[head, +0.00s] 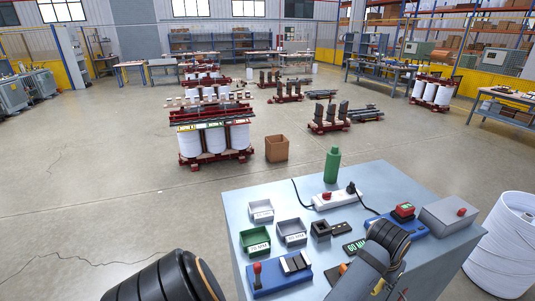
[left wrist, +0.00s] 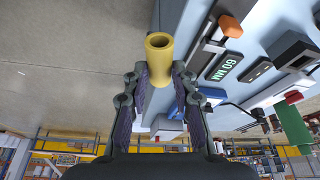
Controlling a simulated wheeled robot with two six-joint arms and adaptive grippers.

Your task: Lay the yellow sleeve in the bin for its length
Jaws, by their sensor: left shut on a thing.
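In the left wrist view, my left gripper (left wrist: 159,76) is shut on the yellow sleeve (left wrist: 158,58), which shows its round open end beyond the fingertips. Part of the sleeve is hidden between the fingers. The gripper is off the front right side of the worktable, with bare floor beside it. In the head view, my arm hides most of this gripper. A green bin (head: 255,240), a grey bin (head: 290,231) and another grey bin (head: 261,211) stand at the left of the table, apart from the gripper. Their labels are too small to read surely. My right gripper is not seen.
The worktable (head: 235,205) also carries a power strip (head: 337,198), a green bottle (head: 332,165), a 60 MM display (head: 355,247), a blue fixture with a red knob (head: 280,279) and a grey box (head: 449,215). A white drum (head: 503,245) stands right of the table.

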